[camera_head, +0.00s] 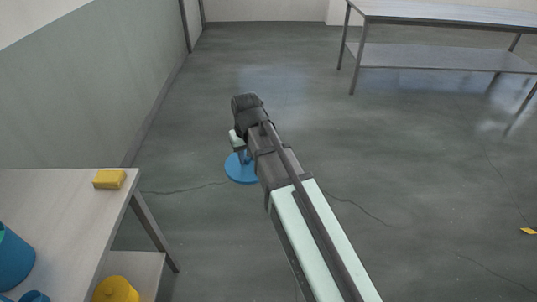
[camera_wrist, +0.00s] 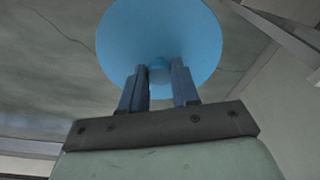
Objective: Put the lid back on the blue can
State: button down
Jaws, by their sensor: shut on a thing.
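A round blue lid (camera_head: 236,171) is in my gripper, held out in the air over the floor, right of the table. In the wrist view the lid (camera_wrist: 187,38) fills the top middle, and its small knob (camera_wrist: 159,73) sits between the two fingers. My gripper (camera_wrist: 160,85) is shut on the knob. In the head view my gripper (camera_head: 243,157) is partly hidden by my own arm.
The table (camera_head: 60,205) at the left holds a yellow sponge (camera_head: 109,179) near its back right corner. A small blue thing (camera_head: 34,297) and a yellow container (camera_head: 116,290) show at the bottom. A metal bench (camera_head: 440,55) stands far off. Open floor lies between.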

jog(key=s+a+r+n, duration=0.1)
jog(key=s+a+n, duration=0.15)
jog(key=a, duration=0.75)
jog(key=s+a+r+n, duration=0.15)
jog(key=s+a, duration=0.25)
jog(key=a, duration=0.6)
jog(key=s+a+r+n, duration=0.15)
jog(key=s+a, duration=0.25)
jog(key=a, duration=0.6)
jog(key=s+a+r+n, duration=0.3)
jog(key=s+a, duration=0.5)
jog(key=a, duration=0.4)
jog(key=s+a+r+n+g, duration=0.1)
jog(key=s+a+r+n, duration=0.3)
jog(key=s+a, duration=0.3)
jog(key=s+a+r+n, duration=0.3)
jog(key=s+a+n, duration=0.2)
jog(key=a, duration=1.3)
jog(key=s, duration=0.3)
jog(key=shift+s+r+g+y, duration=0.35)
jog(key=shift+g+y, duration=0.05)
notch_tip(320, 180, down, 6)
jog(key=shift+f, duration=0.15)
jog(key=shift+f, duration=0.15)
